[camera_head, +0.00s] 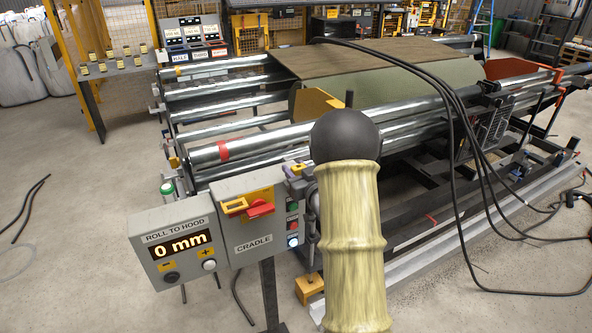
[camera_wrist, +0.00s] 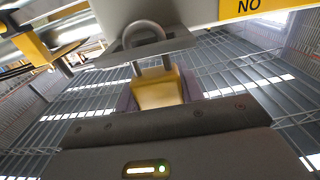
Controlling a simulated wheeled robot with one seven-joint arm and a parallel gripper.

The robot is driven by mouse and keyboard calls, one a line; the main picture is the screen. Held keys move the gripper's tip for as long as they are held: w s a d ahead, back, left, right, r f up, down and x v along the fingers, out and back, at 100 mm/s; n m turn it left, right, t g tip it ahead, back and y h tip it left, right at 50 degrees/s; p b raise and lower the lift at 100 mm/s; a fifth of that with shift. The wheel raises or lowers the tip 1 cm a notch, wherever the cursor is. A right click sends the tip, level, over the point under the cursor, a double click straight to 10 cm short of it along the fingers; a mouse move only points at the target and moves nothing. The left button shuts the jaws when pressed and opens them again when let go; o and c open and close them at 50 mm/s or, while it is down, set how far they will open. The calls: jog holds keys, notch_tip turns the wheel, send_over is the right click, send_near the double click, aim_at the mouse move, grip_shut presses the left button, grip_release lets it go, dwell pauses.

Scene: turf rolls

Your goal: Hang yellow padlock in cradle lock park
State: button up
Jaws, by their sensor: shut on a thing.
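The yellow padlock (camera_wrist: 157,90) sits between the purplish fingers of my gripper (camera_wrist: 159,93) in the wrist view, with its metal shackle pointing up. The gripper is shut on the padlock body. The shackle overlaps a grey bracket plate (camera_wrist: 112,58) under a pale box; whether it passes through the plate I cannot tell. In the head view, a small yellow and purple patch shows at the top right corner of the grey CRADLE box (camera_head: 253,246), partly hidden by my arm.
The CRADLE box carries a red switch (camera_head: 261,208) on a yellow plate. The ROLL TO HOOD display (camera_head: 181,245) beside it reads 0 mm. Steel rollers (camera_head: 240,147) lie behind. Black cables (camera_head: 462,130) hang at right. A yellow block (camera_head: 309,289) is low down. Floor at left is mostly clear.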

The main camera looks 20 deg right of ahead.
jog(key=shift+f+b, duration=0.9)
jog(key=shift+f, duration=0.1)
jog(key=o, duration=1.1)
jog(key=shift+s, duration=0.1)
jog(key=s+b, duration=0.8)
jog(key=s, duration=0.9)
jog(key=shift+s+d, duration=0.15)
jog(key=shift+d, duration=0.1)
